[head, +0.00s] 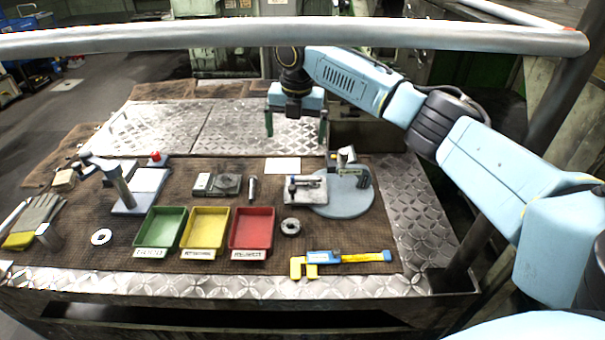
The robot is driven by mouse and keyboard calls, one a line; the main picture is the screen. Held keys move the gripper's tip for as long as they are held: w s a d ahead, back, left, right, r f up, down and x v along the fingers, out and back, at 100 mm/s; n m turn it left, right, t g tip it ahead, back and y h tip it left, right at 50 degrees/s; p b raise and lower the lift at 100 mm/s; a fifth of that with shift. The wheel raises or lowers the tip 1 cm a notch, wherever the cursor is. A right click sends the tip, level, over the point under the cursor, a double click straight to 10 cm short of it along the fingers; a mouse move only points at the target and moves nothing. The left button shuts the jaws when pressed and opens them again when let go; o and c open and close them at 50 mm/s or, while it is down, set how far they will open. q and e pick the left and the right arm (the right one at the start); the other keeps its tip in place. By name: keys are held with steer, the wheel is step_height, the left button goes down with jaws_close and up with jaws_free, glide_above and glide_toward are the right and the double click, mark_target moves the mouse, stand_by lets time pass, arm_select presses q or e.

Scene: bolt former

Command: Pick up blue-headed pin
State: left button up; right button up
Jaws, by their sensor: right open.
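My right gripper (296,125) hangs over the metal plate behind the mat, with its two green fingers wide apart and nothing between them. A small pin-like piece with a dark, perhaps bluish end (291,186) shows on a light metal block (313,196) in front of the gripper. It is too small to tell for sure that it is the blue-headed pin. A grey metal bolt or pin (252,188) lies on the mat to its left, apart from the block. My left gripper is out of view.
Green (144,244), yellow (187,244) and red (231,244) trays stand at the front. A round grey-blue base (345,205) with a fixture adjoins the block. A blue and yellow caliper (350,257) lies front right. A pale rail (200,35) crosses the top of view.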

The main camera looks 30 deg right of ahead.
steer(key=s+r+n+g, duration=0.1)
steer(key=s, duration=0.1)
glide_above(306, 180)
steer(key=w, duration=0.1)
steer(key=shift+n, duration=0.4)
step_height(306, 180, down, 8)
steer(key=shift+f, duration=0.1)
steer(key=f, duration=0.4)
steer(key=shift+s+d+p, duration=0.1)
steer(key=shift+d+p, duration=0.25)
steer(key=shift+p, duration=0.05)
steer(key=shift+f, duration=0.55)
steer(key=shift+r, duration=0.1)
steer(key=c, duration=1.1)
